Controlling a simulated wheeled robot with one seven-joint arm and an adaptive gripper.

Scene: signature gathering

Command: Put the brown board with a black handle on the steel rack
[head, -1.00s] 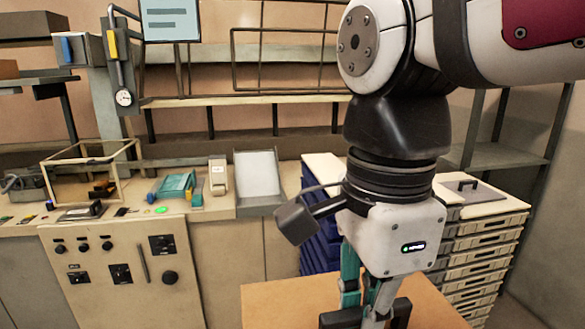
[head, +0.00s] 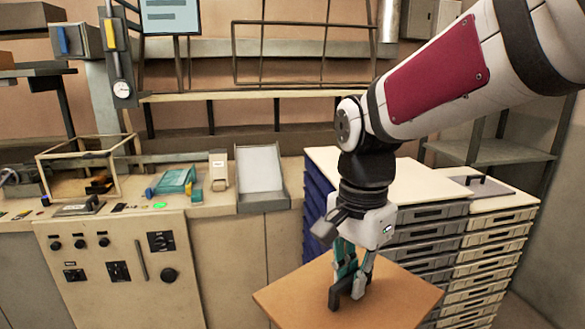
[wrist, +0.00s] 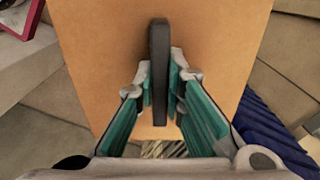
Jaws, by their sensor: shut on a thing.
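The brown board (head: 295,300) is at the lower middle of the head view, with its flat face up. Its black handle (head: 335,296) stands on the face. My gripper (head: 349,276) is shut on the handle, with a finger on each side. In the wrist view, the handle (wrist: 159,65) runs between the teal finger pads and the board (wrist: 215,60) spreads out beyond them. A grey metal rack (head: 488,152) with a flat shelf stands at the right in the head view, partly behind my arm. What is under the board is hidden.
Pale-topped drawer stacks (head: 480,262) stand right of the board, with a flat grey handled plate (head: 482,186) on one. A workbench (head: 225,200) at the left carries a tray (head: 262,176) and several tools. A dark wire frame (head: 280,55) hangs above it.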

